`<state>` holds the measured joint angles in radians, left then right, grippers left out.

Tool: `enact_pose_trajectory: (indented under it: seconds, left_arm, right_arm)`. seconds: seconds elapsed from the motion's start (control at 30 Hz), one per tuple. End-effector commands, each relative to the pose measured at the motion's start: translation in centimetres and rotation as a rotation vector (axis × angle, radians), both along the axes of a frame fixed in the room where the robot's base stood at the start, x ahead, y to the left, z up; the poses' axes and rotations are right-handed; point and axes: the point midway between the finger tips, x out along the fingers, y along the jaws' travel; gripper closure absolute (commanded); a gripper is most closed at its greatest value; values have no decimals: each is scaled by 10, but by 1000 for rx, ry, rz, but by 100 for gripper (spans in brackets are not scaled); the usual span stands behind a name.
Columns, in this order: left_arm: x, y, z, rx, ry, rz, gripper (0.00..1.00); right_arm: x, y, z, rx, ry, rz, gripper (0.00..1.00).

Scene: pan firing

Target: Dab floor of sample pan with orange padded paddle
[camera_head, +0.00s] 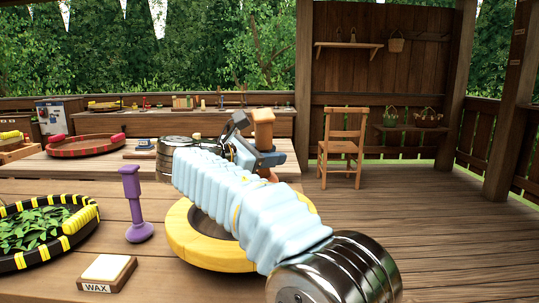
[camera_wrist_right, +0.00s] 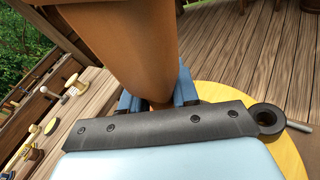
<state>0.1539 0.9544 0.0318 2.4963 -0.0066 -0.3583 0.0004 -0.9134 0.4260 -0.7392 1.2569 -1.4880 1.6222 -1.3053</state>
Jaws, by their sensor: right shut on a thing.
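The orange padded paddle (camera_head: 264,122) is in my right gripper (camera_head: 262,157), upright, with its broad handle end up. It fills the top of the right wrist view (camera_wrist_right: 125,40), where the blue fingers (camera_wrist_right: 158,97) are closed around its narrow part. A pan with a yellow rim (camera_head: 190,245), which looks like the sample pan, sits on the near table below my right arm. The arm hides much of its inside. The paddle's lower end is largely hidden, so I cannot tell whether it touches the pan. The rim also shows in the wrist view (camera_wrist_right: 285,148). My left gripper is not in view.
A purple tool (camera_head: 132,200) stands left of the pan. A wax block (camera_head: 107,268) lies in front, and a black and yellow pan (camera_head: 80,236) of leaves is at far left. A red-rimmed pan (camera_head: 85,153) sits farther back. A chair (camera_head: 341,150) stands behind right.

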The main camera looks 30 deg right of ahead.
Motion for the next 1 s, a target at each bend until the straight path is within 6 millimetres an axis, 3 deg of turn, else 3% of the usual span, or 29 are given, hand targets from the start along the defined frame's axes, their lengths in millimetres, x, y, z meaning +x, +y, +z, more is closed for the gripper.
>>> enact_pose_trajectory:
  seconds: [0.8, 1.0]
  left_arm:
    - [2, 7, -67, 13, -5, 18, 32]
    - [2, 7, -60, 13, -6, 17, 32]
  right_arm:
    - [0, 0, -103, -2, 0, -1, 100]
    - [0, 0, -95, -2, -2, -1, 100]
